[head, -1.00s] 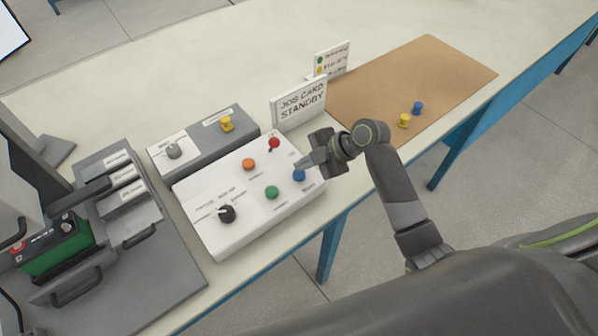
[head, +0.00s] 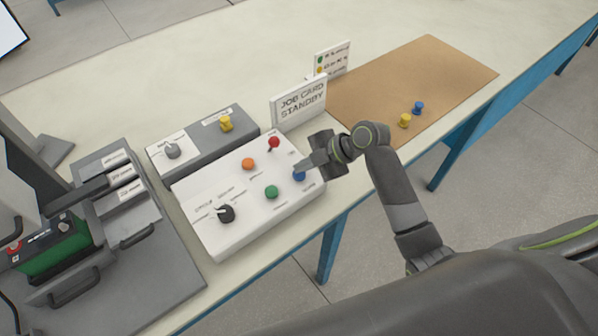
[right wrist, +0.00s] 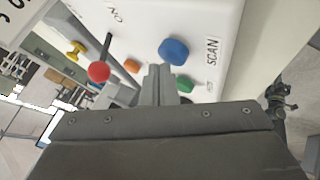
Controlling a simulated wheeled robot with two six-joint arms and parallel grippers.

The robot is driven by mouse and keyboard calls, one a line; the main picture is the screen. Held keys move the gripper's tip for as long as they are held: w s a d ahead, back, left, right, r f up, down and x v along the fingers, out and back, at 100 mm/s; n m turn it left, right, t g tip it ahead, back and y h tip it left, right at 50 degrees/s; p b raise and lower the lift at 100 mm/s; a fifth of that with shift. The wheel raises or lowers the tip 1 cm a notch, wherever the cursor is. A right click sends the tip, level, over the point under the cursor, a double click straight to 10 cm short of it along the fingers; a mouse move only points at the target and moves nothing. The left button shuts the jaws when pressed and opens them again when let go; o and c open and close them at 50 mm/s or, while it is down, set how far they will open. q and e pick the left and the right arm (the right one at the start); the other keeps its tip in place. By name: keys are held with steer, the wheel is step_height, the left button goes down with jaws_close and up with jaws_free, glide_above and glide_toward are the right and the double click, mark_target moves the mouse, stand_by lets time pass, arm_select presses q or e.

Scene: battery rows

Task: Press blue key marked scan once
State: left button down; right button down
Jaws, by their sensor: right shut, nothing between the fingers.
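The blue key (head: 299,175) sits at the right end of the white control panel (head: 225,235). In the right wrist view the blue key (right wrist: 173,50) lies beside the printed word SCAN. My right gripper (head: 303,166) is shut and empty, its fingertips right by the blue key and partly covering it in the head view. My left gripper is not in view.
On the same panel are a red-topped lever (head: 274,142), an orange key (head: 248,164), a green key (head: 271,192) and a black knob (head: 226,213). A JOB CARD STANDBY sign (head: 299,102) stands behind. A brown mat (head: 440,75) holds a yellow and a blue piece.

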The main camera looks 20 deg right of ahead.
mark_target(304, 174)
steer(key=shift+f+b, duration=0.4)
steer(key=shift+f, duration=0.15)
stand_by(0.5)
steer(key=shift+r+p, duration=0.7)
steer(key=shift+r, duration=0.3)
step_height(304, 174, up, 5)
steer(key=p, duration=0.4)
stand_by(0.6)
